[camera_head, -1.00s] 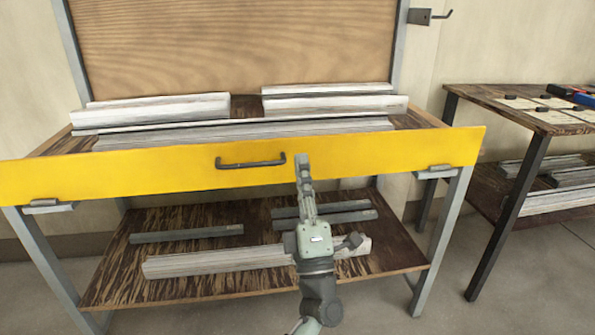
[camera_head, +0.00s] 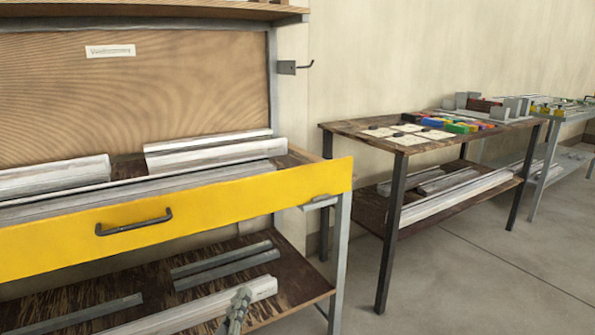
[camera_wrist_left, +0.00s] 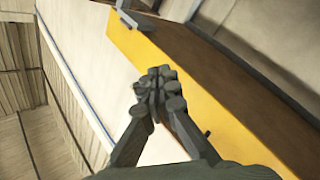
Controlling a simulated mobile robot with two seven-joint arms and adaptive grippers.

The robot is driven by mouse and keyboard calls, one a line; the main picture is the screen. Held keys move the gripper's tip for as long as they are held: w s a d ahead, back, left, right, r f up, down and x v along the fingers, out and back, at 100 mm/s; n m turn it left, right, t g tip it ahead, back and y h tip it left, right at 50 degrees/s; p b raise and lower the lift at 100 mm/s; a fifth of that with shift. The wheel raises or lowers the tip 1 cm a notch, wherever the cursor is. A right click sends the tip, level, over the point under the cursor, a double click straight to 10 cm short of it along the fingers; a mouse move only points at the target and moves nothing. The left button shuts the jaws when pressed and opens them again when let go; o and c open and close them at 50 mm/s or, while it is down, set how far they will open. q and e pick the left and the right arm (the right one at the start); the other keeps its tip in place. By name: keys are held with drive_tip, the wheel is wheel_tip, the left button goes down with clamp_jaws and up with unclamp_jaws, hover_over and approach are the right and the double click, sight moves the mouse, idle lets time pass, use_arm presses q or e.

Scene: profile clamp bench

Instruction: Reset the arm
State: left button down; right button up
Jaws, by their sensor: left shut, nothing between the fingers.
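My left gripper (camera_head: 236,308) shows at the bottom of the head view, in front of the bench's lower shelf and below the yellow front panel. In the left wrist view its fingers (camera_wrist_left: 158,88) are together with nothing between them. The yellow panel (camera_head: 60,238) with its dark handle (camera_head: 134,222) is apart from the gripper in the head view. In the left wrist view the yellow panel (camera_wrist_left: 200,100) runs diagonally behind the fingers. My right gripper is not in view.
Metal profiles (camera_head: 215,158) lie on the bench top, and more lie on its lower shelf (camera_head: 300,285). A second table (camera_head: 345,128) with cards and coloured blocks stands to the right. A hook (camera_head: 297,67) sticks out from the bench frame. The floor (camera_head: 470,270) at the right is clear.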

use_arm(q)
drive_tip(key=s+a+f+m+g, duration=0.2)
drive_tip(key=s+f+m+g, duration=0.3)
drive_tip(key=f, duration=0.8)
drive_tip(key=s+a+f+g+y, duration=0.1)
drive_tip(key=s+a+f+g, duration=0.2)
drive_tip(key=s, duration=0.4)
drive_tip(key=s+a+f+m+g+y, duration=0.1)
drive_tip(key=s+a+f+g+y, duration=0.1)
drive_tip(key=s+a+f+g, duration=0.2)
drive_tip(key=s+a+f+m+g+y, duration=0.1)
drive_tip(key=s+a+f+g, duration=0.3)
drive_tip(key=s, duration=0.7)
wheel_tip(320, 180, down, 3)
drive_tip(key=shift+a+f+y, duration=0.1)
drive_tip(key=shift+a+y, duration=0.3)
drive_tip(key=shift+a, duration=0.65)
